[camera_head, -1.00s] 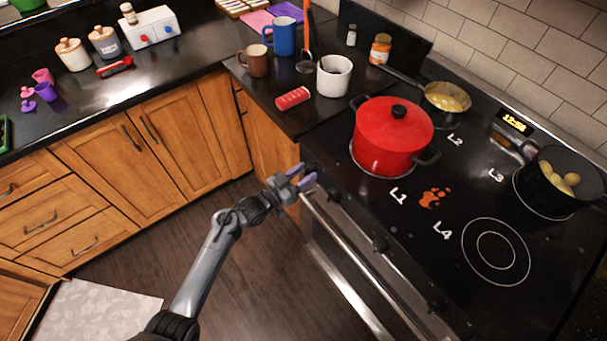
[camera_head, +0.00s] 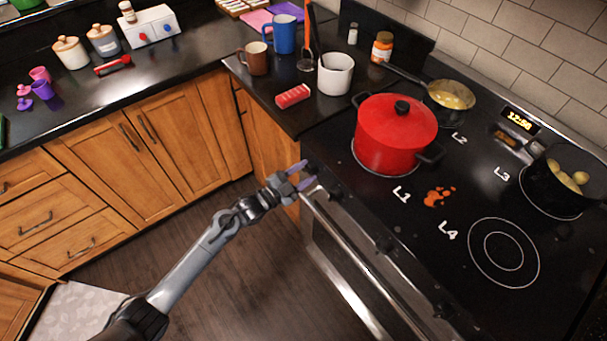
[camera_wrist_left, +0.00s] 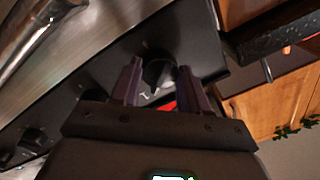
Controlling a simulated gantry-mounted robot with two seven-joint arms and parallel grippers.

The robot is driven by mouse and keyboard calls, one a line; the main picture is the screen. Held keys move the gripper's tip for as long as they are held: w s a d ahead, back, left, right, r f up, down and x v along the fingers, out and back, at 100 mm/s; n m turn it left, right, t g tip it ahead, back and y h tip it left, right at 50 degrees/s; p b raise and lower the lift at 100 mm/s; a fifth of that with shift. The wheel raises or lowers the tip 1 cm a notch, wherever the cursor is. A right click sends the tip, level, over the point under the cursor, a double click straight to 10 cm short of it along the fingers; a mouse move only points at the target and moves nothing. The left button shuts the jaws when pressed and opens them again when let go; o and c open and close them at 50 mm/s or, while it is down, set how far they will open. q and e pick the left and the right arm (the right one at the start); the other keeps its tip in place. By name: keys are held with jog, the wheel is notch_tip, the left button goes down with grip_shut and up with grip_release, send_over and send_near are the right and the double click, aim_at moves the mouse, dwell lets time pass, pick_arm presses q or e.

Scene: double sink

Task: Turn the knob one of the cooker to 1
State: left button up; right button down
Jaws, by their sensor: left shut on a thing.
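The cooker (camera_head: 450,215) stands on the right, with a row of black knobs along its front. The end knob (camera_wrist_left: 157,70) shows between the two purple fingers of my left gripper (camera_wrist_left: 155,82) in the left wrist view. The left gripper (camera_head: 304,175) is shut on this knob at the cooker's left front corner. In the head view the fingers and the edge mostly hide the knob. A pale mark shows just below the knob in the wrist view, too small to read. Other knobs (camera_head: 385,244) are free. My right gripper is not in view.
A red pot (camera_head: 392,135) stands on burner L1, close behind the knob. An oven handle (camera_head: 340,265) runs below the knobs. A pan (camera_head: 450,97) and a black pot (camera_head: 560,185) stand further back. The floor in front is clear.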

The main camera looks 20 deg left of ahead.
pick_arm(q)
jog(key=shift+m, duration=0.7)
jog(key=o, duration=1.1)
jog(key=shift+c, duration=0.2)
jog(key=shift+s, duration=0.1)
jog(key=p+v, duration=0.1)
jog(key=v, duration=0.9)
jog(key=shift+s+a, duration=0.2)
jog(key=shift+a, duration=0.1)
